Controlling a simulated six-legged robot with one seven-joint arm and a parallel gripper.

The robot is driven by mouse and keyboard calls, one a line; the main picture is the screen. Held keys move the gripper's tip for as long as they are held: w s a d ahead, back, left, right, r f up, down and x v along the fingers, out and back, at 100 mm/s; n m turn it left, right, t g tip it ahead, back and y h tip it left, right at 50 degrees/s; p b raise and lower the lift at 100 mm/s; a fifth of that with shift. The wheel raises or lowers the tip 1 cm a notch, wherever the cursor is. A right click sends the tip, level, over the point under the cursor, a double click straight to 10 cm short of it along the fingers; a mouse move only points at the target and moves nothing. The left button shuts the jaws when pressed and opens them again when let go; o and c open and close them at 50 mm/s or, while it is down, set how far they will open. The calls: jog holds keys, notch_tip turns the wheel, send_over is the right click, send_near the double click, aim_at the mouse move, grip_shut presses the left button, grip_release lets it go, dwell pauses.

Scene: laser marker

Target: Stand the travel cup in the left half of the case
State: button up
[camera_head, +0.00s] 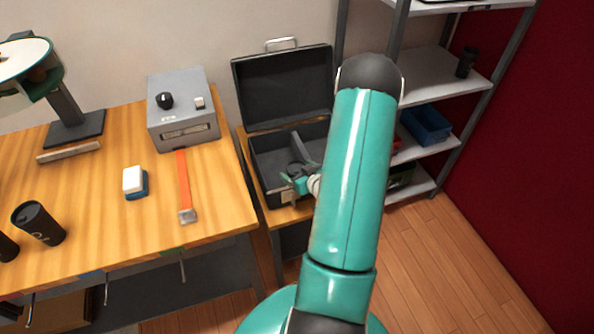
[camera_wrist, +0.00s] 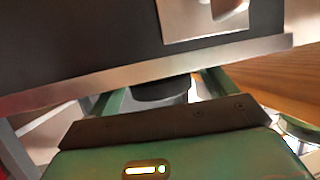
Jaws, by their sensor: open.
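The open black case (camera_head: 268,196) stands on a low stand right of the workbench, with a grey divider (camera_head: 305,149) inside. My gripper (camera_head: 299,178) is at the case, its fingers over the interior, partly hidden by my arm. In the wrist view my gripper (camera_wrist: 162,95) has its fingers apart, with a dark round thing (camera_wrist: 162,88) between them, probably the travel cup; its base and whether the fingers touch it are hidden.
The raised case lid (camera_head: 283,88) stands behind the interior. A grey machine (camera_head: 182,105), an orange strap (camera_head: 183,180) and a blue-and-white block (camera_head: 134,182) are on the workbench.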

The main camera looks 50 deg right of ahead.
jog(key=v, duration=1.1)
jog(key=w+a+r+n+g, duration=0.2)
jog(key=w+r, duration=0.6)
jog(key=w+a+r+g+h, duration=0.1)
jog(key=w+a+r+g, duration=0.15)
jog(key=a+r, duration=0.75)
jog(key=s+a+r+g+y, duration=0.1)
jog(key=s+a+r, duration=0.3)
jog(key=a, duration=0.3)
jog(key=s+a+r+y, duration=0.2)
jog(key=s+a+r, duration=0.2)
jog(key=a, duration=0.4)
jog(key=s+a+r+n+g+y, duration=0.1)
jog(key=s+a+r, duration=0.2)
jog(key=a, duration=0.5)
jog(key=shift+s+r+g+y, duration=0.3)
jog(key=shift+s+r+g, duration=0.1)
jog(key=shift+s, duration=0.15)
jog(key=shift+d, duration=0.2)
